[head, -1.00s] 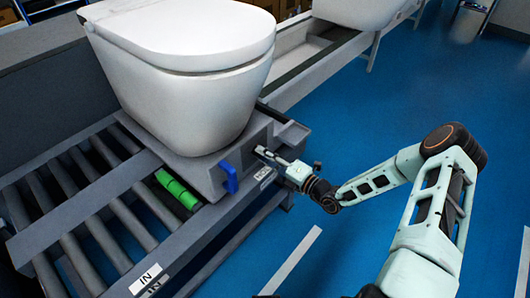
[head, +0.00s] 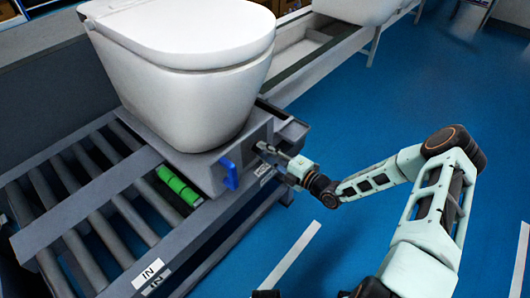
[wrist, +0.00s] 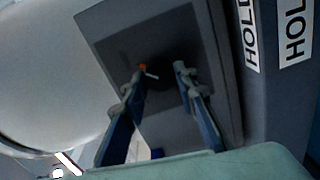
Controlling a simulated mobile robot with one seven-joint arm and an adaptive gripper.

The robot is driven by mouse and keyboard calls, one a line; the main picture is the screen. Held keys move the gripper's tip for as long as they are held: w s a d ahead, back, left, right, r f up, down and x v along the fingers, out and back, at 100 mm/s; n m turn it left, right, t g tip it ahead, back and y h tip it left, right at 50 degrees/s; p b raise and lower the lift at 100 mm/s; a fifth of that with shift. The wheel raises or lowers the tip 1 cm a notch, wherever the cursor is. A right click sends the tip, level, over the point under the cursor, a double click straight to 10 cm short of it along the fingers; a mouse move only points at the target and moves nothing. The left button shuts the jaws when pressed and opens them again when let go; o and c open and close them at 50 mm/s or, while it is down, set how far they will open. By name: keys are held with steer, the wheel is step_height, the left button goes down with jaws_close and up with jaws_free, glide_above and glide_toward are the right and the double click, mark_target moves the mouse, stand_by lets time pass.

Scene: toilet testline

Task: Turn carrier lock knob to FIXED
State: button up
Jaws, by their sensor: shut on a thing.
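The carrier (head: 205,172) is a grey block under a white toilet, standing on a roller line. The lock knob (wrist: 168,80) shows in the wrist view as a dark round shape on the carrier's dark face. A small orange mark (wrist: 143,67) and a short white mark (wrist: 152,76) lie near it, by the left finger. My gripper (head: 262,148) is at the carrier's right-hand side in the head view. In the wrist view my gripper (wrist: 161,80) has one finger on each side of the knob and is shut on it. The knob is too dark to read its setting.
HOLD-like labels (wrist: 296,30) show at the right in the wrist view. The blue floor (head: 350,120) around my arm is clear.

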steer(key=o, duration=1.2)
steer(key=shift+c, duration=0.2)
steer(key=v, duration=1.2)
steer(key=shift+s+a, duration=0.1)
